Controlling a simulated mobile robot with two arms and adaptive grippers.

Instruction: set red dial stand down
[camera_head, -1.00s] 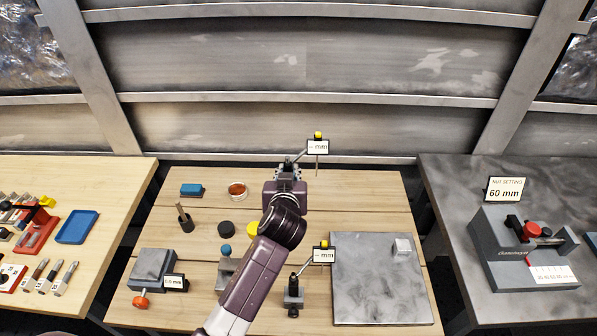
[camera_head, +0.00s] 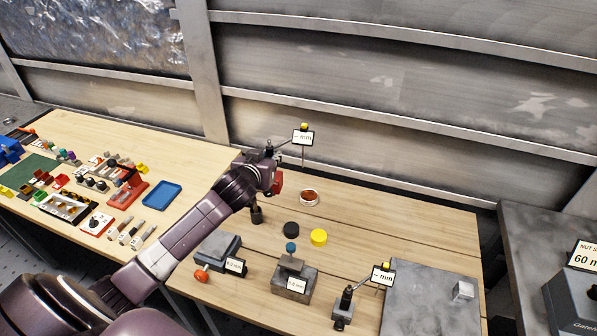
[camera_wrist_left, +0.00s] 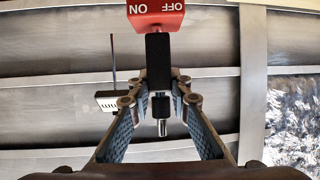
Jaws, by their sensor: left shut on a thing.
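My left gripper (camera_head: 268,174) is shut on the red dial stand (camera_head: 278,183), over the back left part of the wooden table. The stand's red base shows just beyond the gripper, and its arm reaches up right to a display (camera_head: 303,138) reading "-- mm" with a yellow top. In the left wrist view, the red base (camera_wrist_left: 155,16) marked ON and OFF is at the top, with a black post between the fingers of my gripper (camera_wrist_left: 160,95). The gap between base and tabletop cannot be judged. My right gripper is out of view.
Black (camera_head: 291,229) and yellow (camera_head: 319,237) discs lie nearer. A second dial stand (camera_head: 343,305) stands by a grey plate (camera_head: 430,305). A blue tray (camera_head: 162,196) is on the left table.

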